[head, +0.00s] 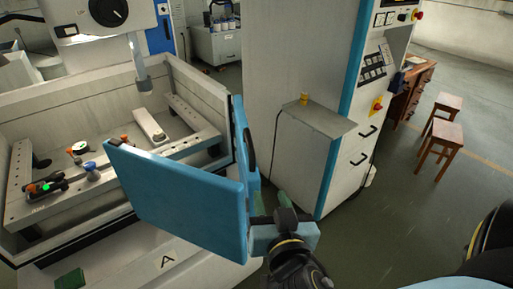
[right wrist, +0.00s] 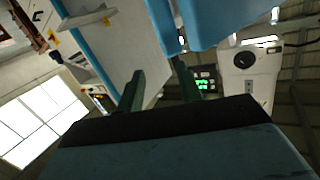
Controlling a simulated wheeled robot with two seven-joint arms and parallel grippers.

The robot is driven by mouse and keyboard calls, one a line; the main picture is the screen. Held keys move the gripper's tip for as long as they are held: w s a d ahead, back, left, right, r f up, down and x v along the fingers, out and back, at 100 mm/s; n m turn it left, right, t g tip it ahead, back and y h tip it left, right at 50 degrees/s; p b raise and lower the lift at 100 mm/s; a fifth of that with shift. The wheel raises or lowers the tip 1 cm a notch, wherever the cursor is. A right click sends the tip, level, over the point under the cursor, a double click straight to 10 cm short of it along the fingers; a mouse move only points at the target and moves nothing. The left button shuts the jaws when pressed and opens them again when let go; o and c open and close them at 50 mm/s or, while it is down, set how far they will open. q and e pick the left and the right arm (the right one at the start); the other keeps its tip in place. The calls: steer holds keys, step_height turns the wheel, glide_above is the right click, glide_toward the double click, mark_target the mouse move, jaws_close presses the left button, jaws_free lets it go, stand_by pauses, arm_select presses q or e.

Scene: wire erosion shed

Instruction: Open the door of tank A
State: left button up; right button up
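Tank A (head: 105,248) stands at the left in the head view, with the letter A on its front and its inside visible from above. A blue door panel (head: 178,205) stands at an angle across the tank's front right, apart from the frame at its left edge. A narrower blue panel with a dark handle (head: 248,150) shows behind its right edge. My right gripper (head: 284,212) is just right of the blue panels. In the right wrist view its two dark green fingers (right wrist: 160,88) are apart with nothing seen clasped between them; contact with the blue cannot be told. My left gripper is not in view.
A tall white cabinet with blue edges (head: 290,65) stands close behind my right gripper, with a grey shelf (head: 315,117) sticking out. Workpieces and clamps lie on the tank's inner rails. Wooden stools (head: 442,137) stand at the right.

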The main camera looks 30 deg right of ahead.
mark_target(245, 164)
steer(key=shift+m+t, duration=0.3)
steer(key=shift+t, duration=0.5)
steer(key=w+d+r+b, duration=0.1)
steer(key=w+b, duration=0.1)
steer(key=w, duration=0.1)
steer(key=w+d+r+b, duration=0.1)
steer(key=w+b, duration=0.1)
steer(key=w, duration=0.2)
steer(key=w+d+r+b, duration=0.1)
steer(key=w+d+b, duration=0.1)
steer(key=w+b, duration=0.1)
steer(key=shift+w+r, duration=0.3)
steer(key=shift+w, duration=0.15)
steer(key=shift+x, duration=0.8)
steer(key=shift+f+h, duration=0.1)
steer(key=shift+h, duration=0.2)
jaws_close()
